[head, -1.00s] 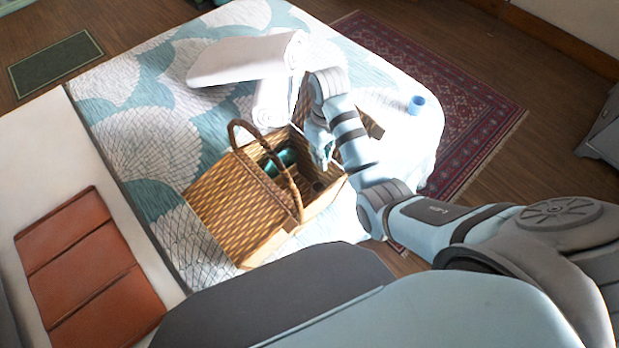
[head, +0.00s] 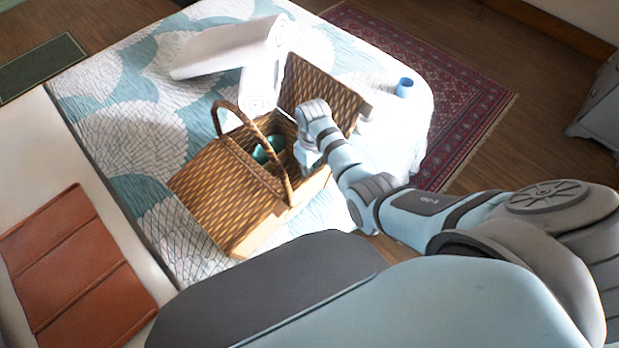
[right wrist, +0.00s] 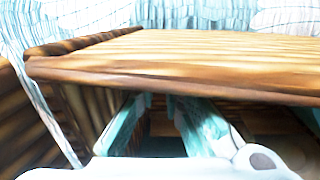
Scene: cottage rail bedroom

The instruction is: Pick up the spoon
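I cannot make out a spoon in either view. The brown wicker basket (head: 222,197) stands on the bed, its near lid flap shut and its far flap raised. My right gripper (head: 308,158) reaches down into the basket's open half, partly hidden by its own wrist in the head view. In the right wrist view, the two teal fingers (right wrist: 157,112) stand apart with a dark gap between them. Their tips pass out of sight beneath a wooden edge of the basket (right wrist: 180,72). Nothing shows between the visible parts. My left gripper is not in view.
Green rounded objects (head: 268,149) lie inside the basket beside my right gripper. The basket's arched handle (head: 283,165) stands up left of the gripper. White rolled towels (head: 225,50) lie behind, and a blue cup (head: 404,88) stands on the bed at the right.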

